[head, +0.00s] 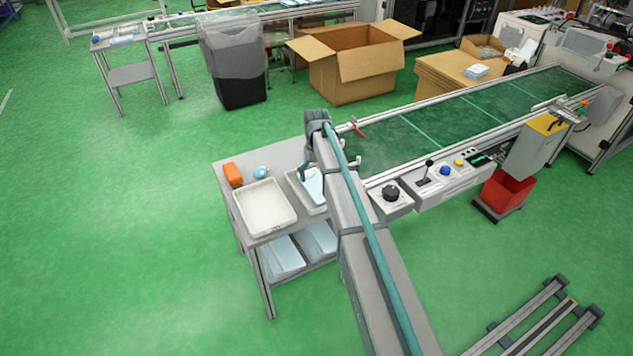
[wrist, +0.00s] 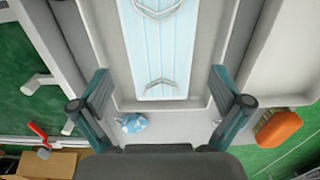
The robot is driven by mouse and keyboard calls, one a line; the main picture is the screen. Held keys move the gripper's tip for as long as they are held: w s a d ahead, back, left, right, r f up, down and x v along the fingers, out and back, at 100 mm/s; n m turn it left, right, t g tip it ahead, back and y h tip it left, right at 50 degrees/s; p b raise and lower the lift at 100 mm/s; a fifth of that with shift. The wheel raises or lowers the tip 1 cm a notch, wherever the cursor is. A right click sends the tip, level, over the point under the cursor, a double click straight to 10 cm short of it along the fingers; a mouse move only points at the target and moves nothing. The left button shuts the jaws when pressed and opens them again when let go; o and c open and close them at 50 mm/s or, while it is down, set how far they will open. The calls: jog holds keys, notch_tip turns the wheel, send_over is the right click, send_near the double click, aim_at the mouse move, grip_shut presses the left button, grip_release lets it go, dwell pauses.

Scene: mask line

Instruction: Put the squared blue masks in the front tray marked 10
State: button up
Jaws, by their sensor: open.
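Light blue pleated masks with grey ear loops (wrist: 160,55) lie in a white tray (wrist: 118,60). In the head view, light blue masks (head: 314,186) show in that tray (head: 296,190), partly behind my arm. My gripper (wrist: 158,75) is open and empty, its fingers on either side of the masks in the wrist view. In the head view my gripper (head: 304,172) is over that tray. A white, empty-looking tray (head: 265,207) stands to its left. I cannot read a mark 10 on either tray.
An orange block (head: 233,174) and a small blue-and-white thing (head: 261,172) lie behind the trays on the grey table (head: 290,155). Trays with pale blue contents (head: 283,256) fill the shelf below. A green conveyor (head: 440,125) with a control panel (head: 440,178) adjoins at right.

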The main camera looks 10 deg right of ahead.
aim_at(316, 184)
notch_tip(316, 184, up, 8)
jog(key=shift+f, duration=0.2)
dwell(0.4)
